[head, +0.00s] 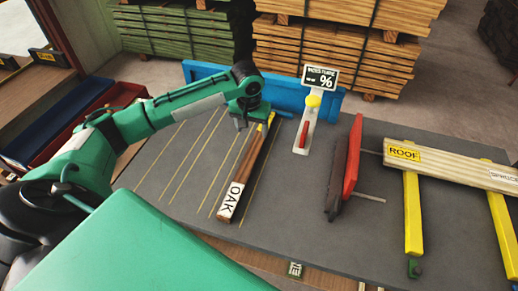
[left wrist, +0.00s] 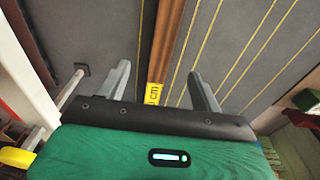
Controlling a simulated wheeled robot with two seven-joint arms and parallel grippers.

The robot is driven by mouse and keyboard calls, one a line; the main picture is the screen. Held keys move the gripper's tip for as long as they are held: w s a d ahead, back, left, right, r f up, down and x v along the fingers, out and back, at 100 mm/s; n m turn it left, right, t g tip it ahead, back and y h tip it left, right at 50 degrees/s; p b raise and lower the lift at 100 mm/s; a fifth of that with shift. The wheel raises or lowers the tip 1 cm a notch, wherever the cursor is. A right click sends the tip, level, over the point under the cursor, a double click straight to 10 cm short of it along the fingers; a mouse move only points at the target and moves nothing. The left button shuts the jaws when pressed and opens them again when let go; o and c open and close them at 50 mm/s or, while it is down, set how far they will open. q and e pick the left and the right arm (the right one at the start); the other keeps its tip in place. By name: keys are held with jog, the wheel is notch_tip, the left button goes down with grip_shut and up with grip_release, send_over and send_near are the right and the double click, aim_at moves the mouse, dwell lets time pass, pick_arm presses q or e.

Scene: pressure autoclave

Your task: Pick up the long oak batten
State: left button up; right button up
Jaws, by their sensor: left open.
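A long brown batten (head: 241,172) lies on the dark bench top, its near end bearing a white OAK label. A darker strip runs along its right side; I cannot tell whether this is its side face or a second batten. My left gripper (head: 242,122) is open above the bench near the batten's far end. In the left wrist view the batten (left wrist: 171,38) runs between the open fingers of the gripper (left wrist: 160,70), with a yellow tag at its near end. Whether the fingers are level with the wood is unclear. My right gripper is out of view.
A red clamp-like piece (head: 352,155) stands to the right, with a pale ROOF board (head: 440,163) on yellow bars beyond. Bare bench with yellow lines lies left of the batten. Timber stacks stand behind.

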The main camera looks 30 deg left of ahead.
pick_arm(q)
send_over(251, 155)
jog(key=f, duration=0.5)
jog(key=shift+s+d+f+p, duration=0.2)
jog(key=shift+s+d+p, duration=0.15)
jog(key=shift+p, duration=0.05)
jog(key=shift+w+f, duration=0.15)
jog(key=shift+f, duration=0.4)
jog(key=shift+w+f, duration=0.15)
jog(key=shift+f, duration=0.4)
jog(key=shift+s+a+f+p, duration=0.1)
jog(key=shift+s+f+p, duration=0.05)
jog(key=shift+f+p, duration=0.2)
notch_tip(251, 155, down, 4)
jog(key=shift+a+r+p, duration=0.1)
jog(key=shift+a+p, duration=0.05)
jog(key=shift+p, duration=0.3)
jog(key=shift+f, duration=0.5)
jog(key=c, duration=1.4)
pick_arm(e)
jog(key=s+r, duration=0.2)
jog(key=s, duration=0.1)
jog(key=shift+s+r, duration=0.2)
